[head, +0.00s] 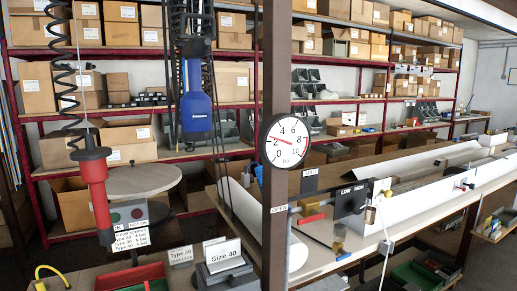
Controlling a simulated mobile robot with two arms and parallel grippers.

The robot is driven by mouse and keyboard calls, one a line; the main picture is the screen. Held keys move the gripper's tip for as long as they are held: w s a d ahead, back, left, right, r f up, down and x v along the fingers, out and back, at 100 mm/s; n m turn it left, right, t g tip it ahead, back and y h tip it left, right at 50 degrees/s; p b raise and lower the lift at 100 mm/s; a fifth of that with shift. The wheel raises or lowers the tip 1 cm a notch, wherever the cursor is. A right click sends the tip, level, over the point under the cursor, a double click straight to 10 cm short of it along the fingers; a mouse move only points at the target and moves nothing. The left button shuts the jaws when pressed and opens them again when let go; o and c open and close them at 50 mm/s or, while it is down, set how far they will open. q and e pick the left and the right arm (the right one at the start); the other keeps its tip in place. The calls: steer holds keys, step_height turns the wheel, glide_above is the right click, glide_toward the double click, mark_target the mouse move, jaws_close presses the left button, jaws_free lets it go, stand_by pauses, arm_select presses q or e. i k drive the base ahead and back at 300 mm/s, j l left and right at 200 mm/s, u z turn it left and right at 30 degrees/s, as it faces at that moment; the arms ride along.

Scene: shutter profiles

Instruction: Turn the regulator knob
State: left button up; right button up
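A round white pressure gauge (289,140) marked in bar is mounted on a dark brown post (276,230), with its red needle toward the left side of the dial. To the right of the post is a black box labelled LOW and HIGH (352,197) on the bench. I cannot tell which part is the regulator knob. Neither of my grippers is in this view.
A red tool (96,185) hangs from a black coil at left, and a blue tool (195,111) hangs in the middle. A Size 40 sign (224,258) stands in front. A long bench (420,190) runs right. Shelves of cardboard boxes (232,82) fill the back.

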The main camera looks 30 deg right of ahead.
mark_target(358, 206)
steer(key=z, duration=1.3)
